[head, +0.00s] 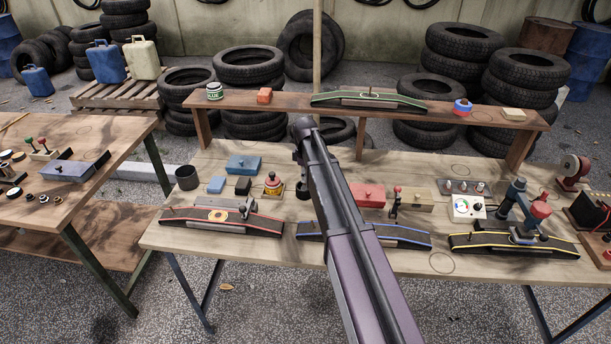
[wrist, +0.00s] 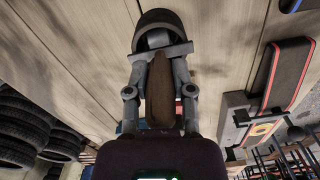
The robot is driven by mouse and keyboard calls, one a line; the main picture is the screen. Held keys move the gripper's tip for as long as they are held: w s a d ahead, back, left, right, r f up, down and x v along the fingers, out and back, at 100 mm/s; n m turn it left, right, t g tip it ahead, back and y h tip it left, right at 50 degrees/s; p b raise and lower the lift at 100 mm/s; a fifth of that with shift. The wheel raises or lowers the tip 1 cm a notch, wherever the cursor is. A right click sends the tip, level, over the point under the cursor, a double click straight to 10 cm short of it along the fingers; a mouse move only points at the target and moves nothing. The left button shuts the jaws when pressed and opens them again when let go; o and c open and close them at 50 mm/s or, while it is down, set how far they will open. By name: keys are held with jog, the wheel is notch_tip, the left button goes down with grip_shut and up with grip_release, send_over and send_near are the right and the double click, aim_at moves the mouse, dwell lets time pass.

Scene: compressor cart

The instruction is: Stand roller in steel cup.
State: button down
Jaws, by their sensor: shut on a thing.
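My gripper (wrist: 160,52) is shut on a brown, rod-like piece, which I take for the roller (wrist: 160,90); it lies lengthwise between the fingers. Just past the fingertips in the wrist view is a dark round thing (wrist: 158,17); I cannot tell whether it is a cup, or whether the roller touches it. In the head view my arm mostly hides the gripper, low over the middle of the table. A dark grey, open-topped cup (head: 187,178), likely the steel cup, stands upright at the table's left end, well left of the gripper.
A red-edged ramp (head: 190,222) and a blue-edged ramp (head: 400,236) lie along the front. Blue blocks (head: 243,164), a red-and-yellow piece (head: 272,184) and a red box (head: 368,194) stand nearby. A raised shelf (head: 290,102) spans the back. Bare wood surrounds the grey cup.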

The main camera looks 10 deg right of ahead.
dwell(0.9)
jog(key=shift+c, duration=2)
grip_release()
jog(key=o, duration=0.4)
jog(key=shift+r+p, duration=3.45)
jog(key=s+m, duration=1.2)
jog(key=s, duration=1.7)
